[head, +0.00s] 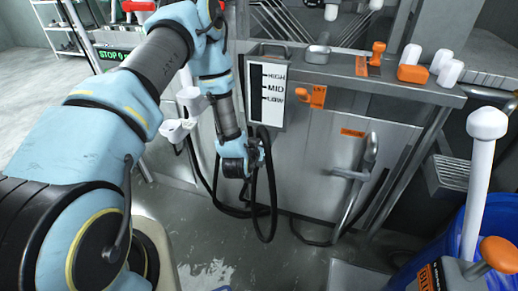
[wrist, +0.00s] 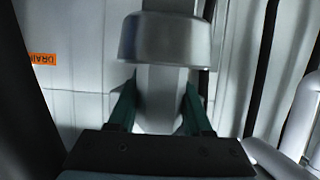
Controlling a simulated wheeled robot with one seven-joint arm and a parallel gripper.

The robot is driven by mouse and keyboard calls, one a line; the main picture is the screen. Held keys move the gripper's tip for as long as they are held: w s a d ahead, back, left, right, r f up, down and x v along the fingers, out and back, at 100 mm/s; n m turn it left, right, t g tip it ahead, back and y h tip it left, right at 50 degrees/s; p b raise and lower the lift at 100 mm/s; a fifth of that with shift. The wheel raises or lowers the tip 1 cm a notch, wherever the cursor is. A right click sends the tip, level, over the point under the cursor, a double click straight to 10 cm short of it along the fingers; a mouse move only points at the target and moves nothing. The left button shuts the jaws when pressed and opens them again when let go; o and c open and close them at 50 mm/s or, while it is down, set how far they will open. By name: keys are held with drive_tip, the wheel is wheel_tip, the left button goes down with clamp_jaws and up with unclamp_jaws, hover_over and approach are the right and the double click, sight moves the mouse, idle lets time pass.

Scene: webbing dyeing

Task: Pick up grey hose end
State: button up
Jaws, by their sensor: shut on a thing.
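The grey hose end (wrist: 165,40) fills the upper middle of the wrist view: a wide grey collar with a narrower stem below it. The two green fingers of my gripper (wrist: 160,108) stand on either side of the stem and are shut on it. In the head view my gripper (head: 243,170) is low in front of the machine's steel panel, below the level gauge. There the hose end is hidden behind my gripper and wrist. A black hose (head: 268,205) hangs in a loop beside my gripper, close to the floor.
The machine front (head: 310,160) is close behind my gripper. A level gauge (head: 268,95) marked HIGH, MID and LOW is above. A bent metal drain pipe with a handle (head: 365,170) stands to the right. A blue barrel (head: 456,235) is at far right. The wet floor in front is partly clear.

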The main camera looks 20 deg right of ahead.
clamp_jaws()
drive_tip(key=shift+r, duration=0.1)
idle(0.3)
